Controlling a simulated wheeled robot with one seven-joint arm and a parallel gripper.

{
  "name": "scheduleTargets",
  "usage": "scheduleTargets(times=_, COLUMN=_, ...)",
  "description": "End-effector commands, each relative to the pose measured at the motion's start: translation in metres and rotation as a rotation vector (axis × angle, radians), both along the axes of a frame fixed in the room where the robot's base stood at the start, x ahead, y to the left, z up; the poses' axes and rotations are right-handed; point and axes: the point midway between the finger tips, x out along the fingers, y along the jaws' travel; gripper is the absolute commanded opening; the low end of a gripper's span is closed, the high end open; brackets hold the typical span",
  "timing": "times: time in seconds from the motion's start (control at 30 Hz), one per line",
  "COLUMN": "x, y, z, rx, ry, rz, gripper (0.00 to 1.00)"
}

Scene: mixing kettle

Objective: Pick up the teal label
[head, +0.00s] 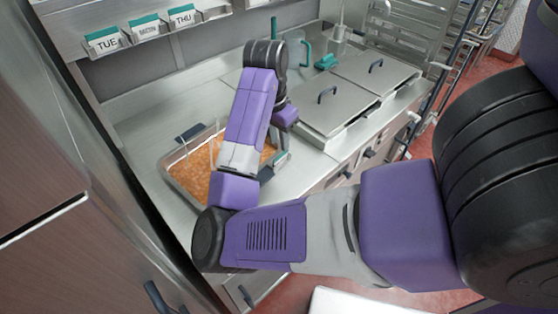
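Three white cards with teal top bands stand in holders on the shelf rail at the upper left in the head view. One is the TUE label (104,41), one is a middle label (146,29) with small print, and one is the THU label (182,17). My purple and grey arm reaches over the counter, with its wrist bent down right of the labels and apart from them.
A steel tray (172,179) of orange food lies on the counter, partly behind my arm. Two lidded bins (326,98) stand to the right. The counter below the labels is clear.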

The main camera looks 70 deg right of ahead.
Motion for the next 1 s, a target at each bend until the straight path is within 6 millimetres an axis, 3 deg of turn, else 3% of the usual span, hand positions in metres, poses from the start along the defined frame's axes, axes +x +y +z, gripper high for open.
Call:
scheduleTargets(times=0.33, x=-0.003, y=0.000, z=-0.044, rx=0.000, ry=0.002, rz=0.003, gripper=0.29)
scheduleTargets(times=0.67, x=-0.003, y=-0.001, z=-0.051, rx=-0.002, ry=-0.001, rz=0.001, gripper=0.29)
scheduleTargets(times=0.8, x=-0.003, y=-0.001, z=-0.051, rx=-0.002, ry=-0.001, rz=0.001, gripper=0.02)
scheduleTargets(times=1.0, x=-0.003, y=-0.001, z=-0.051, rx=-0.002, ry=-0.001, rz=0.001, gripper=0.00)
